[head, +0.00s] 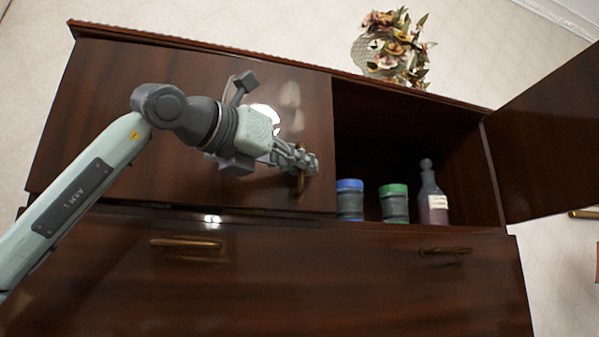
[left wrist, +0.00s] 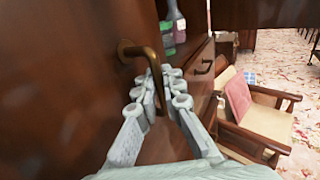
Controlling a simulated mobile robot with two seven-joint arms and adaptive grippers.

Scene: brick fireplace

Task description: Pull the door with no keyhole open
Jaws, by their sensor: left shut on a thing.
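The left cabinet door (head: 95,110) is dark glossy wood and looks closed. No keyhole can be made out on it, though my arm covers part of it. Its brass handle (head: 299,184) stands near its right edge and also shows in the left wrist view (left wrist: 132,50). My left gripper (head: 306,162) is shut on this handle; in the left wrist view its fingers (left wrist: 160,95) lie on both sides of the bar. The right cabinet door (head: 545,135) stands wide open, swung out to the right. My right gripper is not in view.
In the open right compartment stand a blue-lidded jar (head: 350,203), a green-lidded jar (head: 394,205) and a bottle (head: 432,200). A vase of flowers (head: 392,50) stands on top. Drawer handles (head: 186,243) are below. A wooden armchair (left wrist: 262,120) stands beyond the cabinet.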

